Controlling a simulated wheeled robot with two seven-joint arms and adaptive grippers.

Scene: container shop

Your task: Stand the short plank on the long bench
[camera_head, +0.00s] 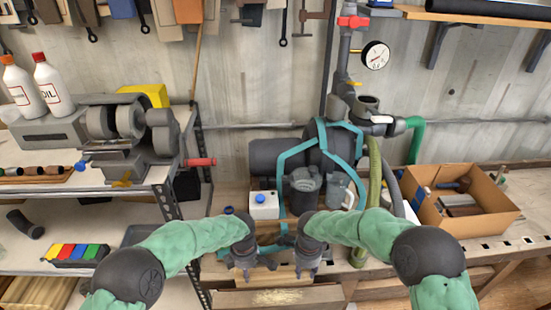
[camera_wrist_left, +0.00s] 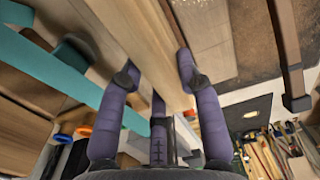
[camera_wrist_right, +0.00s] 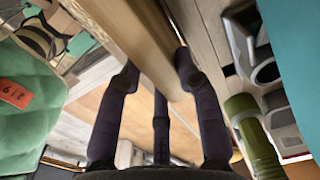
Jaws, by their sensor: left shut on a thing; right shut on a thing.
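A pale wooden plank (camera_head: 281,274) is between my two grippers in the head view, low over the front of the bench; much of it is hidden by them. My left gripper (camera_head: 253,265) is shut on the plank, whose pale length (camera_wrist_left: 158,50) runs between the purple fingers in the left wrist view. My right gripper (camera_head: 304,268) is shut on the same kind of pale wood, which runs between its fingers in the right wrist view (camera_wrist_right: 148,45). The long bench (camera_head: 480,250) runs along the wall. I cannot tell whether the plank touches it.
A teal-framed pump (camera_head: 320,145) and a white canister with a blue cap (camera_head: 264,206) stand right behind my grippers. A cardboard box (camera_head: 470,225) of parts is on the bench at the right. A shelf (camera_head: 150,178) with a machine stands at the left.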

